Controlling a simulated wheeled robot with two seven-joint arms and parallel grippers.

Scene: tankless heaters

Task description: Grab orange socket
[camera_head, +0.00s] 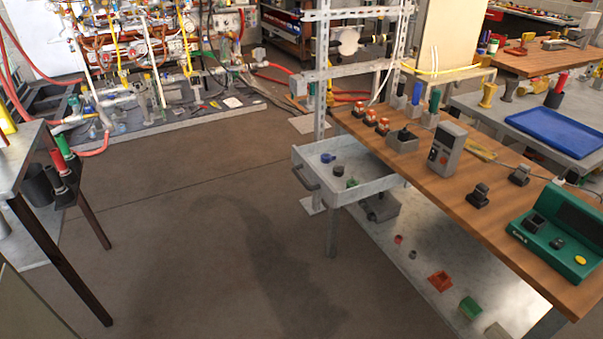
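Several small orange-red pieces are candidates for the orange socket, and I cannot tell which one it is. A short row of orange-and-white pieces (370,117) stands at the far left end of the wooden workbench (440,196). An orange-red open box-like piece (440,281) lies on the metal lower shelf (395,255) under the bench. A smaller reddish piece (398,239) lies farther back on that shelf. Neither of my grippers is in view.
An open grey drawer (362,188) juts out from the bench. A grey control box (447,149) and a green device (556,241) stand on the bench. A dark-legged table (50,240) is at left. The floor between is clear.

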